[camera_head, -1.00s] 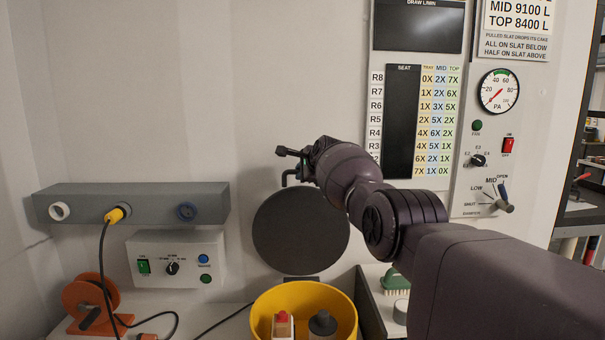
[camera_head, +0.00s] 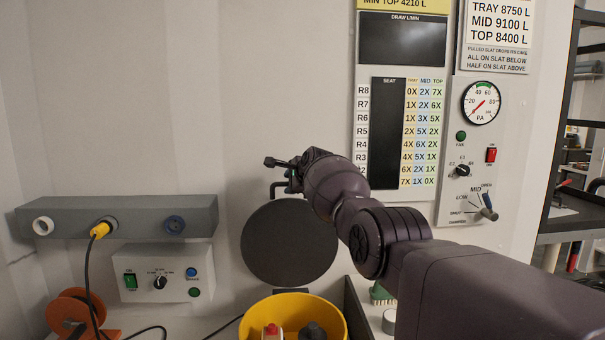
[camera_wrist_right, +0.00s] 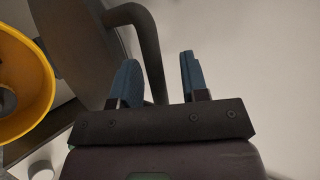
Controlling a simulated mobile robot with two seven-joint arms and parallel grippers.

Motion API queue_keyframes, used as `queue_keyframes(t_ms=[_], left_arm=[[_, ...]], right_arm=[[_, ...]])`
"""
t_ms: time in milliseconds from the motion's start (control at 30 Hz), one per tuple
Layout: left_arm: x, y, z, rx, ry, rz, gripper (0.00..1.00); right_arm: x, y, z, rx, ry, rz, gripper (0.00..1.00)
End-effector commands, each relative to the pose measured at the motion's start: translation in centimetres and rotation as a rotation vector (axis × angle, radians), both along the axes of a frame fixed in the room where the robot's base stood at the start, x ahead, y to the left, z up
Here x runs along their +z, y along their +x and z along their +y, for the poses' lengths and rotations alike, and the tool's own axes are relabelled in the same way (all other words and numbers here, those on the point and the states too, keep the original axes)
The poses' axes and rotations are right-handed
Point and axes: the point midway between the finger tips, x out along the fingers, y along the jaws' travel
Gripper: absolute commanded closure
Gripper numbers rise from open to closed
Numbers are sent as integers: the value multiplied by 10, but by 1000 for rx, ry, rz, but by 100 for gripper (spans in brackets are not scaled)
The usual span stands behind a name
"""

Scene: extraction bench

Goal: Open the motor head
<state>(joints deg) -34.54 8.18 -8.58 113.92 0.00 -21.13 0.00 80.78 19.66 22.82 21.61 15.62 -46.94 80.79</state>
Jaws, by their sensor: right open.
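A dark round disc (camera_head: 290,243), likely the motor head's face, stands against the pale wall at the middle of the head view. A dark bent bar (camera_head: 273,188) shows above its upper edge. My right gripper (camera_head: 268,162) is open just above that bar, at the disc's top. In the right wrist view my right gripper (camera_wrist_right: 160,78) has two blue fingertips apart, and the dark bar (camera_wrist_right: 150,50) runs down between them in the picture. I cannot tell whether it touches either finger or lies beyond them. My left gripper is not in view.
A yellow tub (camera_head: 338,325) with a red-topped item stands below the disc. A grey socket rail (camera_head: 140,216) with a yellow plug, a control box (camera_head: 168,276) and an orange reel (camera_head: 65,310) are left. A gauge panel (camera_head: 470,140) is right, behind my arm.

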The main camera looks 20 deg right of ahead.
Motion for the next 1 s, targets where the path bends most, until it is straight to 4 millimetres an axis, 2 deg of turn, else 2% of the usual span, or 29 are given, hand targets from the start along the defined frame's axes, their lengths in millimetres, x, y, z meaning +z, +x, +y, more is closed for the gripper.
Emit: queue_keyframes(t_ms=[33, 167, 433, 600, 1000], left_arm=[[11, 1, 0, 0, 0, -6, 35], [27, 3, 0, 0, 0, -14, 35], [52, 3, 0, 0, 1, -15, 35], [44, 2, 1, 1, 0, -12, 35], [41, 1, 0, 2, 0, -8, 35]], right_arm=[[8, -2, 0, 0, -1, -3, 59], [13, -8, -1, 0, 0, -4, 59], [11, -20, -3, 0, 0, 5, 59], [14, -29, -5, 0, 0, 2, 59], [33, -59, -11, 0, 1, 1, 59]])
